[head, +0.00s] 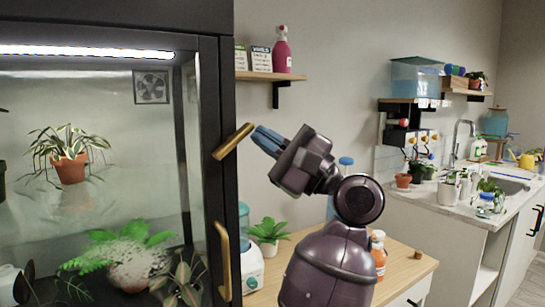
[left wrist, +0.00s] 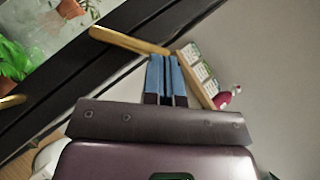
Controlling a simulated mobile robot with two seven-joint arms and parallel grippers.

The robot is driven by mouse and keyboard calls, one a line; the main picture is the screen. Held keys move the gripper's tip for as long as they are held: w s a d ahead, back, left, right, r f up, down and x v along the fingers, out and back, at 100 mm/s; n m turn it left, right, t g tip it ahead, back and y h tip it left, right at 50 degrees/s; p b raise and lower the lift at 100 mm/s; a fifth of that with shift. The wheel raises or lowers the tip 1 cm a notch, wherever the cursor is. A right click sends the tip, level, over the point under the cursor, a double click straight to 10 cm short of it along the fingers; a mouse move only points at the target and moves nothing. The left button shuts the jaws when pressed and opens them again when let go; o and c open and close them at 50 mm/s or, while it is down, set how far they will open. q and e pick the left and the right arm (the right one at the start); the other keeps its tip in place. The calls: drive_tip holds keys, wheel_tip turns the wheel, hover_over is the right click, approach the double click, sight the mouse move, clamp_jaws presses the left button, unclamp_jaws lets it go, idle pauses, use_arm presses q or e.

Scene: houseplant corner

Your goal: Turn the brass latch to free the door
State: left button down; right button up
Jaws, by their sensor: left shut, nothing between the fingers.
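The brass latch (head: 233,141) is a short bar on the black door frame (head: 226,100) of the glass cabinet. It slants from lower left to upper right, its upper end reaching past the frame's edge. It also shows in the left wrist view (left wrist: 128,42). The glass door (head: 120,215) looks closed. My left gripper (head: 256,134) has blue fingers, shut and empty, with their tips right at the latch's upper end. The fingers also show in the left wrist view (left wrist: 165,60). I cannot tell whether they touch the latch. My right gripper is not in view.
A curved brass handle (head: 223,262) is on the door below the latch. Potted plants (head: 70,166) stand inside the cabinet. A wall shelf (head: 268,76) holds packets and a pink spray bottle (head: 282,50). A wooden-topped cabinet (head: 400,264) with plant and bottles stands at right.

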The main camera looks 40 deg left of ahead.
use_arm(q)
drive_tip(key=n+h+b, duration=0.1)
drive_tip(key=n, duration=0.1)
drive_tip(key=r+n+g+h+b, duration=0.1)
drive_tip(key=n+h, duration=0.1)
drive_tip(key=n, duration=0.1)
drive_tip(key=r+n+h+b, duration=0.1)
drive_tip(key=n+h, duration=0.1)
drive_tip(key=shift+s+a+r, duration=0.15)
drive_tip(key=shift+s+r, duration=0.05)
drive_tip(key=shift+s, duration=0.2)
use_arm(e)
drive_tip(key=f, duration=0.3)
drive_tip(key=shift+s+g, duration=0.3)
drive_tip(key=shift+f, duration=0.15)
